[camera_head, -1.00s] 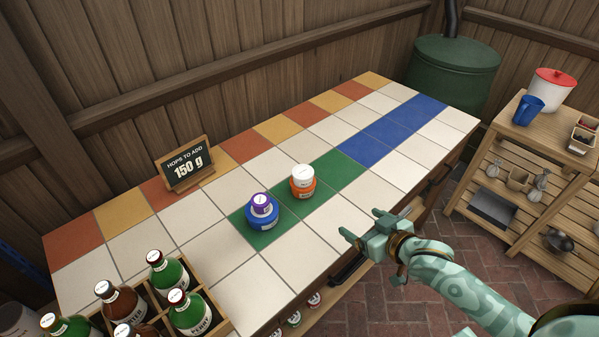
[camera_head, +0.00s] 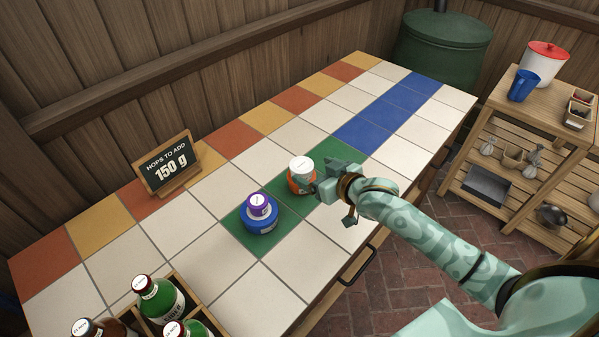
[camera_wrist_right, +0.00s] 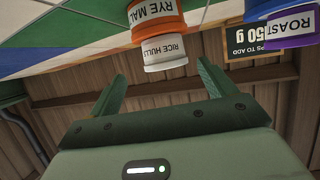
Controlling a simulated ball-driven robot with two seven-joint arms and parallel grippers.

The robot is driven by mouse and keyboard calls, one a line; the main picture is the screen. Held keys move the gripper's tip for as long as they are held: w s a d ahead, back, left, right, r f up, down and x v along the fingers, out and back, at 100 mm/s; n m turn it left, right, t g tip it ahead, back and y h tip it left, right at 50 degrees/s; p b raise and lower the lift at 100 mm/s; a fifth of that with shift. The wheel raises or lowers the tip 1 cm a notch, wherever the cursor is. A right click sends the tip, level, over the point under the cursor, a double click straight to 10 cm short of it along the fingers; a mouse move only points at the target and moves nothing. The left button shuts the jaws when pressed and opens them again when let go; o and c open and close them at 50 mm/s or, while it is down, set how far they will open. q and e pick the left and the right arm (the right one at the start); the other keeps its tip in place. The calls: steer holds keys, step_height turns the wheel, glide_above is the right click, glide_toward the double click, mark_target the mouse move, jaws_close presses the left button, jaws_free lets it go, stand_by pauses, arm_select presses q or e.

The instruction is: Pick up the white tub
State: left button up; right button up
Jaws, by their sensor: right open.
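The white tub (camera_head: 301,167), labelled "RICE HULLS", sits on top of the orange tub (camera_head: 299,185), labelled "RYE MALT", on the green tiles. In the wrist view, which is upside down, the white tub (camera_wrist_right: 164,52) hangs below the orange tub (camera_wrist_right: 155,17). My right gripper (camera_head: 322,178) is open and empty, close to the right side of the stack. In the wrist view its two fingers (camera_wrist_right: 159,85) point toward the white tub, with a gap to it. My left gripper is not in view.
A purple tub (camera_head: 259,205) stands on a blue tub (camera_head: 257,222) just left of the stack. A sign (camera_head: 166,165) reading "150 g" is at the back. A bottle crate (camera_head: 206,313) is at the front left. Tiles toward the far right are clear.

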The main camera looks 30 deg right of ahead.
mark_target(304, 167)
steer(key=b+x, duration=0.2)
steer(key=x, duration=0.3)
steer(key=shift+w+a+b, duration=0.2)
steer(key=shift+a+b, duration=0.2)
steer(key=shift+a, duration=0.05)
steer(key=shift+w, duration=0.2)
steer(key=shift+s+r, duration=0.1)
steer(key=shift+r, duration=0.05)
steer(key=c, duration=1.1)
